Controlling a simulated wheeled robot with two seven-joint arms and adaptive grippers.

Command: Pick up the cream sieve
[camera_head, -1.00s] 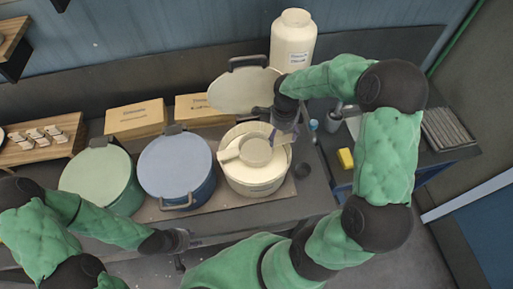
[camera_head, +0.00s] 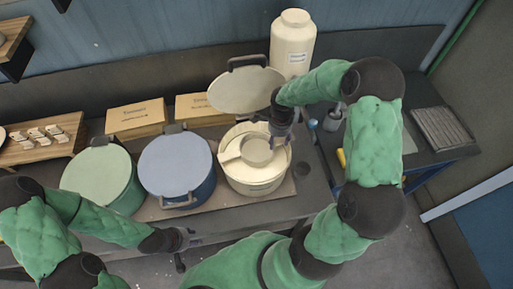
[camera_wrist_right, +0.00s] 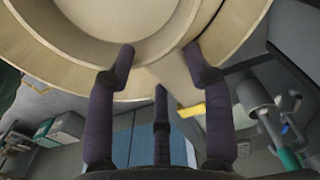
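The cream sieve (camera_head: 257,151) lies in the open mouth of a cream tub (camera_head: 254,185) in the head view. A flat part of it reaches left to the tub's rim. My right gripper (camera_head: 280,137) points down at the sieve's right side, over the tub's far right rim. In the right wrist view, the fingers of my right gripper (camera_wrist_right: 160,62) are spread apart, close to the round cream rims. A cream bar (camera_wrist_right: 176,76), perhaps the sieve's handle, shows between them; contact is unclear. My left gripper (camera_head: 188,238) is low at the front edge of the counter, away from the sieve; its fingers are unclear.
A cream lid (camera_head: 244,90) stands tilted behind the tub. A blue pot (camera_head: 178,170) and a green pot (camera_head: 100,178) stand to its left. A large white jar (camera_head: 293,40) and two boxes (camera_head: 136,117) are behind. A small dark round thing (camera_head: 302,169) is right.

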